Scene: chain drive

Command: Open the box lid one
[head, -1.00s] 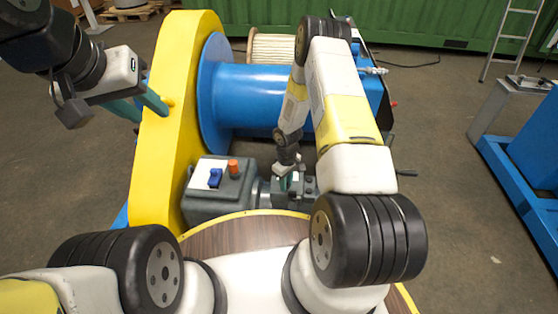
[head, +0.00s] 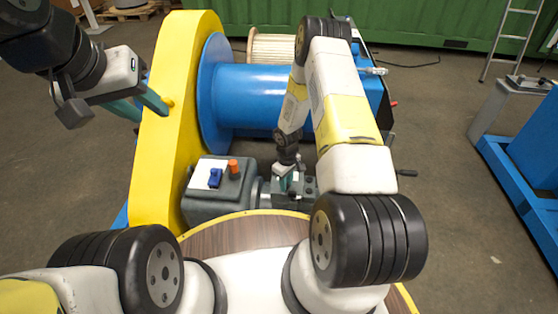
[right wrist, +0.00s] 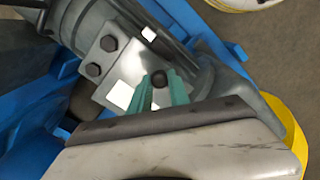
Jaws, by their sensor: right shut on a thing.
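The tall yellow cover (head: 173,150) of the chain drive stands upright and looks closed. A small yellow knob (head: 169,103) sticks out from its side. My left gripper (head: 138,106) is at the cover's upper left edge, with its teal fingers apart and one fingertip close to the knob. I cannot tell whether it touches. My right gripper (head: 287,183) is low at a grey bolted block beside the motor. In the right wrist view its teal fingers (right wrist: 160,92) are shut on a dark bolt head (right wrist: 159,78). No separate box lid is distinguishable.
A grey control box (head: 218,190) with a blue switch and orange button sits right of the cover. A blue drum (head: 260,95) lies behind. A round wooden table (head: 235,235) is in front. A blue frame (head: 520,190) and ladder stand at the right, with open floor between.

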